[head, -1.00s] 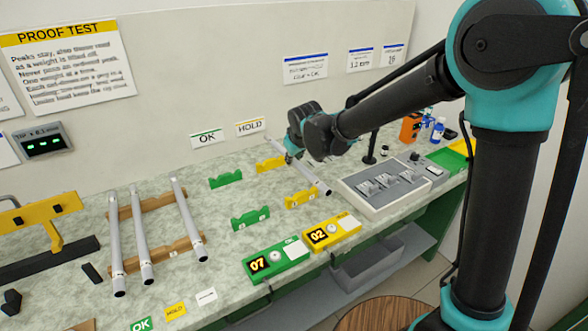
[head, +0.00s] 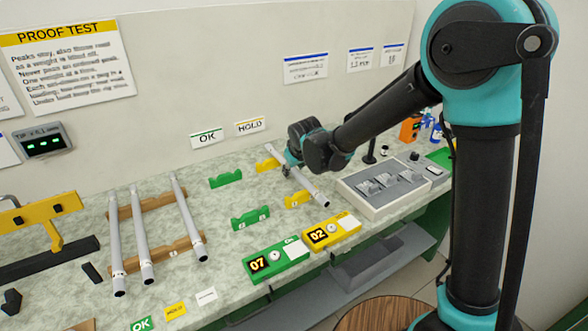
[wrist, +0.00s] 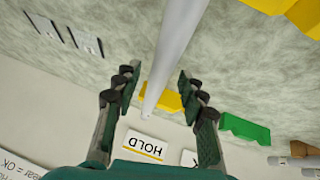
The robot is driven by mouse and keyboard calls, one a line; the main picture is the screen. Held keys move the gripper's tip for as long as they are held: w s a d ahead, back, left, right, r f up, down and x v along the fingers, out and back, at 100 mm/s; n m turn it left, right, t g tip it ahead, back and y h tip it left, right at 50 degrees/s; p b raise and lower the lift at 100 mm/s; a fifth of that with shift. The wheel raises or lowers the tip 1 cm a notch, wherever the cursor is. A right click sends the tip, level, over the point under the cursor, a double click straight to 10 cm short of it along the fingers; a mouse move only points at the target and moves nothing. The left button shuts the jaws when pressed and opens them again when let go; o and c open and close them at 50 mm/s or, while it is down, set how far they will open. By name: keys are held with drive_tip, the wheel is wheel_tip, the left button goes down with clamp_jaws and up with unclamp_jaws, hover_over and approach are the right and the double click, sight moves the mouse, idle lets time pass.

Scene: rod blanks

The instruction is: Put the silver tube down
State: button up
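The silver tube (head: 312,190) lies across the two yellow notched rests, near rest (head: 294,200) and far rest (head: 264,165), and appears seated on them. My gripper (head: 287,170) is just above the tube, toward its far half. In the wrist view the tube (wrist: 178,45) runs between my two fingers (wrist: 158,92), with a gap showing on each side. The gripper is open there. In the head view, my gripper hides part of the tube.
Two green rests (head: 250,219) stand left of the yellow ones, empty. Three more tubes (head: 141,240) lie on a wooden rack (head: 155,205) at left. A grey tray of blocks (head: 372,208) stands close on the right. Green (head: 276,262) and yellow (head: 331,233) counter boxes sit at the front edge.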

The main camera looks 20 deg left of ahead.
drive_tip(key=shift+r, duration=0.1)
drive_tip(key=v, duration=1.2)
drive_tip(key=d+f+m, duration=0.1)
drive_tip(key=d, duration=0.7)
drive_tip(key=d+f+m+h, duration=0.1)
drive_tip(key=d+f+m, duration=0.1)
drive_tip(key=d, duration=0.6)
drive_tip(key=d+f+m+h, duration=0.1)
drive_tip(key=d+f, duration=0.1)
drive_tip(key=d, duration=0.6)
drive_tip(key=shift+f+m, duration=0.25)
drive_tip(key=shift+m, duration=0.15)
drive_tip(key=s+d+f+m, duration=0.3)
drive_tip(key=s+d, duration=0.3)
drive_tip(key=d, duration=0.3)
drive_tip(key=s+d+f+m+g+h, duration=0.1)
drive_tip(key=s+d+f+m, duration=0.1)
drive_tip(key=s+d+f, duration=0.3)
drive_tip(key=s+d, duration=0.2)
drive_tip(key=d, duration=0.2)
drive_tip(key=shift+m, duration=0.4)
drive_tip(key=shift+s+d+f, duration=0.1)
